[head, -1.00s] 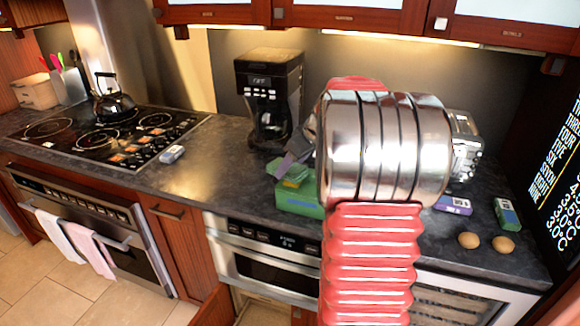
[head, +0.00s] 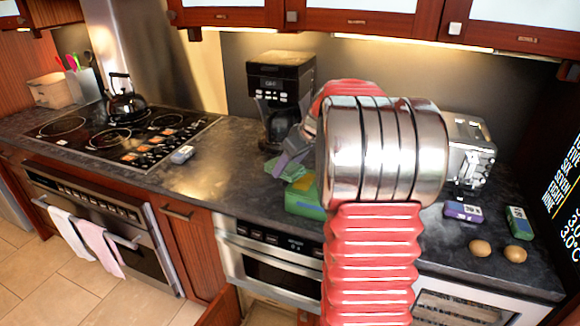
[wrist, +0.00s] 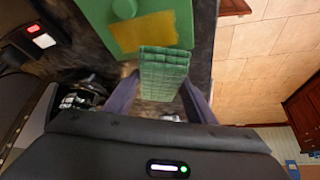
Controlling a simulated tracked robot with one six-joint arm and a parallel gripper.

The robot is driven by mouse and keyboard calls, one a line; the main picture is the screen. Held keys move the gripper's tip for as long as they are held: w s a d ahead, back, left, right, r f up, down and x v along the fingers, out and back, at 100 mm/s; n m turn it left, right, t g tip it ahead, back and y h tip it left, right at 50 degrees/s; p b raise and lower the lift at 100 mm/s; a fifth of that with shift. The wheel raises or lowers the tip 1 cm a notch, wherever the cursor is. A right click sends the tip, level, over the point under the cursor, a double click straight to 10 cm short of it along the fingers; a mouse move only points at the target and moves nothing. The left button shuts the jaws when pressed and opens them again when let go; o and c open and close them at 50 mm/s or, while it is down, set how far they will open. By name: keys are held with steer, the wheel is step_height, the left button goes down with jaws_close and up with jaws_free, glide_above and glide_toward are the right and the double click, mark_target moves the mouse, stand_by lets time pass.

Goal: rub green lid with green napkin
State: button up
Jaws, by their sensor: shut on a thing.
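My gripper (wrist: 158,98) is shut on a green napkin (wrist: 165,75), a folded, textured block between its two dark fingers. The green lid (wrist: 100,14) lies just beyond the napkin in the wrist view, with a yellow-brown patch (wrist: 143,31) on it. The napkin's far end is at the lid's near edge; I cannot tell whether they touch. My arm hides the right part of the green box.
The stove (head: 120,135) is on the left. The counter between stove and gripper is mostly clear.

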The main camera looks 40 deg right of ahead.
steer(key=shift+w+d+r, duration=0.1)
steer(key=shift+w+d, duration=0.2)
steer(key=shift+d, duration=0.2)
steer(key=shift+w+d, duration=0.25)
steer(key=shift+d, duration=0.2)
steer(key=shift+s+d+r, duration=0.1)
steer(key=shift+s+d, duration=0.4)
steer(key=shift+s, duration=0.4)
steer(key=shift+s+d, duration=0.45)
steer(key=shift+s, duration=0.4)
steer(key=shift+r, duration=0.1)
steer(key=shift+w, duration=0.1)
steer(key=shift+w+a+r, duration=0.1)
steer(key=shift+w+a, duration=0.4)
steer(key=shift+w, duration=0.35)
steer(key=shift+w+a, duration=0.5)
steer(key=shift+w, duration=0.3)
